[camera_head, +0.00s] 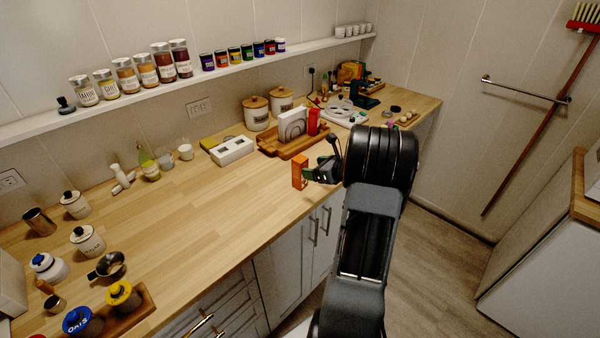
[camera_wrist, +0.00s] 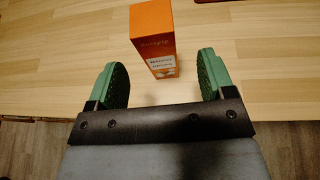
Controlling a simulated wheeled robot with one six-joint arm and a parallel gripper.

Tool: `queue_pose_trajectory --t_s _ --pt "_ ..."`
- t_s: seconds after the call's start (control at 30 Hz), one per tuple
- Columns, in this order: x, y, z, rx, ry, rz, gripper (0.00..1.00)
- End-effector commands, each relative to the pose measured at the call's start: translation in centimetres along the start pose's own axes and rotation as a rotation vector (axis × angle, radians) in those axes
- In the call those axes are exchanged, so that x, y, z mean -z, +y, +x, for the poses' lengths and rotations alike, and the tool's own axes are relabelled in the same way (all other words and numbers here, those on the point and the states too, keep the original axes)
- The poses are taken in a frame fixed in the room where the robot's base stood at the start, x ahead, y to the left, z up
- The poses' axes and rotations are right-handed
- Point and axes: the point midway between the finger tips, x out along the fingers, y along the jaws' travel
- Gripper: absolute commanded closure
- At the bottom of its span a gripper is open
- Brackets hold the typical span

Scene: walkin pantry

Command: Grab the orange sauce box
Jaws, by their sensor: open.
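The orange sauce box (camera_head: 299,173) stands upright on the wooden counter (camera_head: 235,208), near its front edge. In the wrist view the orange box (camera_wrist: 154,40) is just beyond the fingertips, roughly centred between them. My gripper (camera_head: 318,173) is at the box's right side in the head view. In the wrist view my gripper (camera_wrist: 160,72) is open, with a green-padded finger on each side and nothing clamped. The fingers appear apart from the box. The exact depth gap is hard to tell.
A wooden tray (camera_head: 290,149) with a napkin holder and a red item lies behind the box. A white box (camera_head: 232,150) and canisters (camera_head: 256,113) stand further back. Jars line the shelf (camera_head: 230,71) above.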

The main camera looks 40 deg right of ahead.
Motion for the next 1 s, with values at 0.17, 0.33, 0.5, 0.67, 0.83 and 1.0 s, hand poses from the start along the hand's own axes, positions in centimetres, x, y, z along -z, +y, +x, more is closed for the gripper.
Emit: queue_pose_trajectory --t_s 0.17,0.33,0.5,0.67,0.83,1.0 --pt "0.0 0.1 1.4 -0.002 0.001 0.0 0.24" --pt "-0.3 0.2 2.5 -0.003 0.002 -0.001 0.24" --pt "-0.6 0.4 4.8 -0.004 0.002 0.0 0.24" --pt "-0.4 0.4 6.3 -0.003 0.001 -0.002 0.24" --pt "-0.4 0.3 6.8 -0.002 0.001 -0.002 0.24" --pt "-0.3 0.3 6.7 -0.002 0.001 -0.002 0.26"
